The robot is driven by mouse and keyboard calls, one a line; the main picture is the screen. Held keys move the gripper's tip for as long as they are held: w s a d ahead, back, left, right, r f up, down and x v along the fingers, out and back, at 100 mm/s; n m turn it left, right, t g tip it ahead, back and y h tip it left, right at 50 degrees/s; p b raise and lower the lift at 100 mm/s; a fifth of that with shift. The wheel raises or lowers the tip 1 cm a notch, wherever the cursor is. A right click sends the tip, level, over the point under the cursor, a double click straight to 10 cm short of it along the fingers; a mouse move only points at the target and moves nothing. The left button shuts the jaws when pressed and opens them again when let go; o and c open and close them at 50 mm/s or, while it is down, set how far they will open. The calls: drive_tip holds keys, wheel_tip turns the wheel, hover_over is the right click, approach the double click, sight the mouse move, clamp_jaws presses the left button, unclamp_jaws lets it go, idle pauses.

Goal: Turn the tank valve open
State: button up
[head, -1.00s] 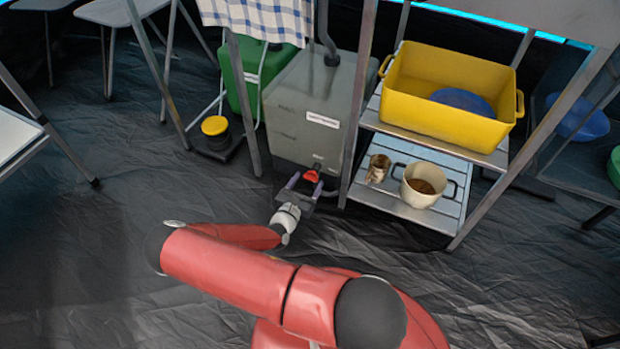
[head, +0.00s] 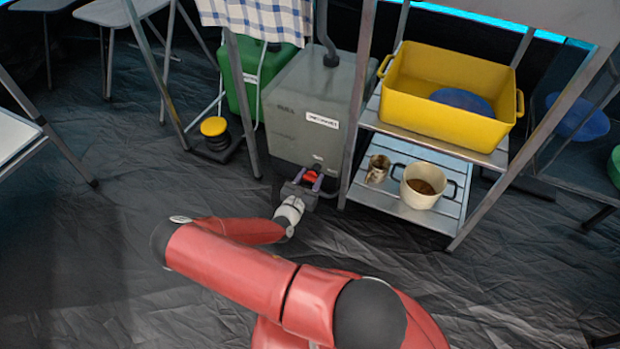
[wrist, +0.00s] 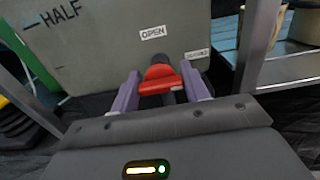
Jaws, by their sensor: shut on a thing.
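The grey tank (head: 300,125) stands on the floor under the table frame. Its red valve handle (head: 311,176) is low on the front face. In the wrist view the red valve handle (wrist: 158,78) sits between the two purple fingers of my gripper (wrist: 162,88), which is shut on it. The handle's bar lies roughly crosswise, slightly tilted. An "OPEN" label (wrist: 153,33) is above the valve, and a second small label (wrist: 197,54), too blurred to read, is to its right. In the head view my gripper (head: 312,183) is at the tank's lower front.
A metal shelf leg (head: 357,110) stands just right of the tank. The shelf holds a yellow tub (head: 440,112), a cream pot (head: 418,190) and a small metal cup (head: 377,169). A green canister (head: 245,85) and a yellow-topped pump (head: 214,127) are at left. The floor in front is clear.

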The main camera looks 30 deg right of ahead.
drive_tip(key=n+p, duration=0.2)
drive_tip(key=n, duration=0.1)
drive_tip(key=shift+n, duration=0.3)
drive_tip(key=n+p, duration=0.1)
drive_tip(key=n, duration=0.4)
drive_tip(key=shift+w+a, duration=0.1)
drive_tip(key=n, duration=0.5)
drive_tip(key=shift+f, duration=0.15)
drive_tip(key=shift+n, duration=2.2)
drive_tip(key=o, duration=1)
